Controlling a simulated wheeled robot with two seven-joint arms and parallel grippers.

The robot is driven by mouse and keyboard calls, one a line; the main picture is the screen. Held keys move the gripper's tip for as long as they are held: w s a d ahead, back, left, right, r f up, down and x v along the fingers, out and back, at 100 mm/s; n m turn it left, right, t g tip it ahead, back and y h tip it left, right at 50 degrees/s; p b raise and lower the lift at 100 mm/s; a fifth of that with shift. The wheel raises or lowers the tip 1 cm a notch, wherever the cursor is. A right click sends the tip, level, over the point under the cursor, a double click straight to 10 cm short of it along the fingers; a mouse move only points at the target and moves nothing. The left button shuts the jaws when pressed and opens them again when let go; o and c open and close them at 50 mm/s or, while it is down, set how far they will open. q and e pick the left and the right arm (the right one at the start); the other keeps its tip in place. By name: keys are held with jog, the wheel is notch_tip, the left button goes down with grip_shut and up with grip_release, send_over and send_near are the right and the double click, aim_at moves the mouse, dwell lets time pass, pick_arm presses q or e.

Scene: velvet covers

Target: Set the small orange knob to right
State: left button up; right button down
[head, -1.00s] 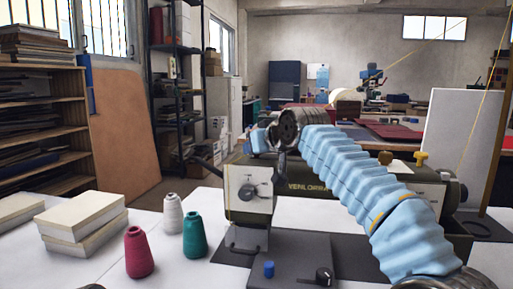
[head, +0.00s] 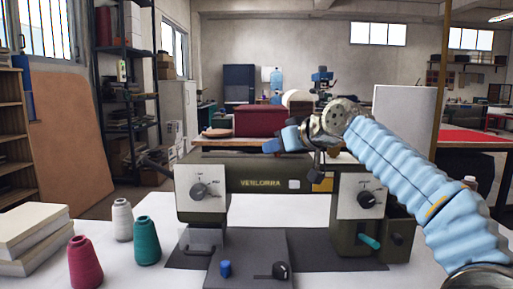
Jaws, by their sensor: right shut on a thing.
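The olive sewing machine (head: 245,171) stands on the white table in the middle. My right arm, in a pale blue ribbed cover, comes in from the right. Its right gripper (head: 316,175) points down at the machine's arm, beside the right-hand panel. It is shut on what seems to be the small orange knob (head: 325,184), of which only an orange-yellow patch shows. The fingers and wrist hide the rest, so I cannot tell which way the knob points. My left gripper is not in view.
Dial panels sit left (head: 199,191) and right (head: 367,199) on the machine. A teal handle (head: 369,241), blue knob (head: 225,268) and black lever (head: 280,271) are lower. Red (head: 84,263), white (head: 122,220) and teal (head: 147,241) thread cones stand left, near stacked books (head: 32,232).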

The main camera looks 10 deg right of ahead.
jog(key=shift+s+d, duration=0.1)
jog(key=shift+d, duration=0.4)
jog(key=c, duration=0.9)
grip_release()
jog(key=b+v, duration=0.1)
jog(key=v, duration=1.2)
jog(key=shift+s+d+r, duration=0.15)
jog(key=shift+s+r, duration=0.05)
jog(key=shift+s, duration=0.1)
